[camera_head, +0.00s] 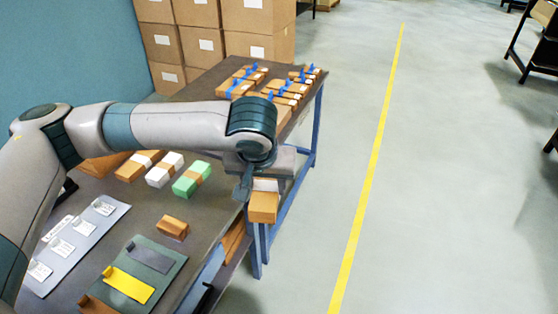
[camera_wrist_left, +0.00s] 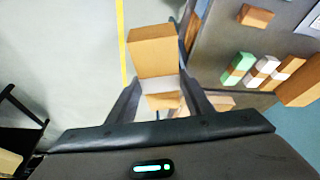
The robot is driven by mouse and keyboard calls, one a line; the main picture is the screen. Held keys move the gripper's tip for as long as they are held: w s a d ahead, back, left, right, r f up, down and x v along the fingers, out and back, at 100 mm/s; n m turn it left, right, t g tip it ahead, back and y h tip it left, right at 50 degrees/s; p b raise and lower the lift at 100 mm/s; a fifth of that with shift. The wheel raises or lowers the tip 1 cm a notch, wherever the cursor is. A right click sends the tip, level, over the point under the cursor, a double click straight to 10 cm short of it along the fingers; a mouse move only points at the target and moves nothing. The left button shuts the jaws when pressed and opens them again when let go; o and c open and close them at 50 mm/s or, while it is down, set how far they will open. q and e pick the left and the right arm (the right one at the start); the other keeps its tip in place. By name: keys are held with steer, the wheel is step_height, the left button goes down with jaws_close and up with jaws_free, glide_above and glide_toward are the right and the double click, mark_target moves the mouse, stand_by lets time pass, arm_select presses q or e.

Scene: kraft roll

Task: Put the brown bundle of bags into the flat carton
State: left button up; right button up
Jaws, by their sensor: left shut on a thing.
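My left gripper (camera_head: 258,182) is shut on a brown bundle of bags (camera_head: 263,207) with a white band. It holds the bundle at the table's right edge; the bundle also shows between the fingers in the left wrist view (camera_wrist_left: 152,52). A brown carton (camera_head: 104,164) lies on the table at the left, partly hidden behind my left arm; it also shows in the wrist view (camera_wrist_left: 302,84). I cannot tell for sure whether it is the flat carton. My right gripper is not in view.
Banded brown, white (camera_head: 165,170) and green (camera_head: 191,179) bundles stand in a row on the table. A small brown block (camera_head: 172,228), a green mat (camera_head: 165,262) and a grey card board (camera_head: 112,218) lie nearer. Several blue-taped packages (camera_head: 288,90) fill the far end.

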arm_select(q)
steer(key=shift+s+a+f+n, duration=0.2)
steer(key=shift+s+a, duration=0.25)
steer(key=shift+s+a+f+n, duration=0.15)
steer(key=shift+s+a+n, duration=0.05)
steer(key=shift+s+a, duration=0.2)
steer(key=shift+r, duration=0.15)
